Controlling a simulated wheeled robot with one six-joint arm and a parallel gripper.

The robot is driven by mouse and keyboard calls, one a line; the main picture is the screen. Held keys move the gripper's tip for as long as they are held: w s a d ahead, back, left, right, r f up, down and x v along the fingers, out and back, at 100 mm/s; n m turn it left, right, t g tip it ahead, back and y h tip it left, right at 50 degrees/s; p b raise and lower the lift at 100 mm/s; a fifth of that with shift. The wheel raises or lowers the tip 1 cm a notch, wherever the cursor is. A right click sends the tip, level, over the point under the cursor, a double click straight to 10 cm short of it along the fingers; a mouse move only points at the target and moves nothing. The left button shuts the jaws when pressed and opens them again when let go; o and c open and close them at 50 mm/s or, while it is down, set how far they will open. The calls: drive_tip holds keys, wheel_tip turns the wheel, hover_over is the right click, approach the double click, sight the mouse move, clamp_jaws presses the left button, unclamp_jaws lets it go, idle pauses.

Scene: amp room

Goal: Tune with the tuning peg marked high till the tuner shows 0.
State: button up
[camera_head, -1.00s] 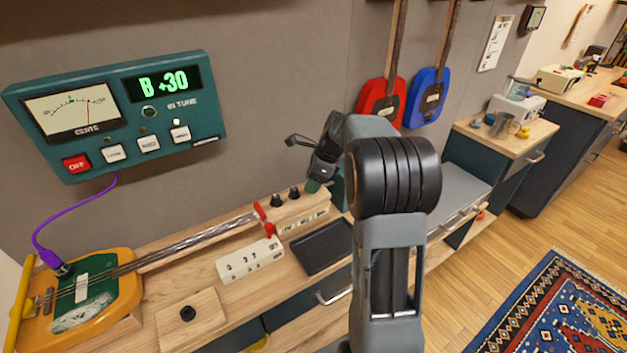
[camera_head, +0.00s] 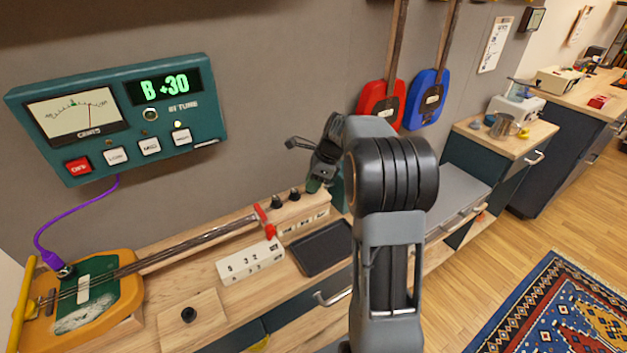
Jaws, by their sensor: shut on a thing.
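The teal tuner (camera_head: 205,100) on the wall reads "B +30" in green (camera_head: 163,86), and its needle (camera_head: 86,112) stands right of centre. A small yellow light is lit above its right button (camera_head: 182,137). Two black tuning pegs (camera_head: 276,201) (camera_head: 294,194) stand on the wooden peg block (camera_head: 265,208). My gripper (camera_head: 319,182) is over the block's right end, shut on the peg at the label that appears to read high (camera_head: 321,215). The gripper hides that peg.
The orange stringed instrument (camera_head: 125,295) lies on the bench at left, a purple cable (camera_head: 45,216) running to the tuner. A white numbered block (camera_head: 250,262) and a dark tray (camera_head: 322,249) lie in front of the pegs. Red and blue guitars (camera_head: 428,100) hang behind.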

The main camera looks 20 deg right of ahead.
drive_tip(key=n+p, duration=0.1)
drive_tip(key=n+g+p, duration=0.1)
drive_tip(key=n+p, duration=0.1)
drive_tip(key=n+g+p, duration=0.1)
drive_tip(key=n+p, duration=0.1)
drive_tip(key=shift+w+r, duration=0.1)
drive_tip(key=shift+r, duration=0.15)
drive_tip(key=n+g+p, duration=0.1)
drive_tip(key=n, duration=0.2)
drive_tip(key=n+g+p, duration=0.1)
drive_tip(key=n+p, duration=0.1)
drive_tip(key=n, duration=0.1)
drive_tip(key=shift+w+f, duration=0.1)
drive_tip(key=shift+f, duration=0.1)
drive_tip(key=shift+h+p, duration=0.3)
drive_tip(key=o, duration=0.9)
drive_tip(key=v, duration=1.3)
drive_tip(key=shift+w+d+r, duration=0.2)
drive_tip(key=shift+w+r, duration=0.1)
drive_tip(key=shift+n, duration=0.4)
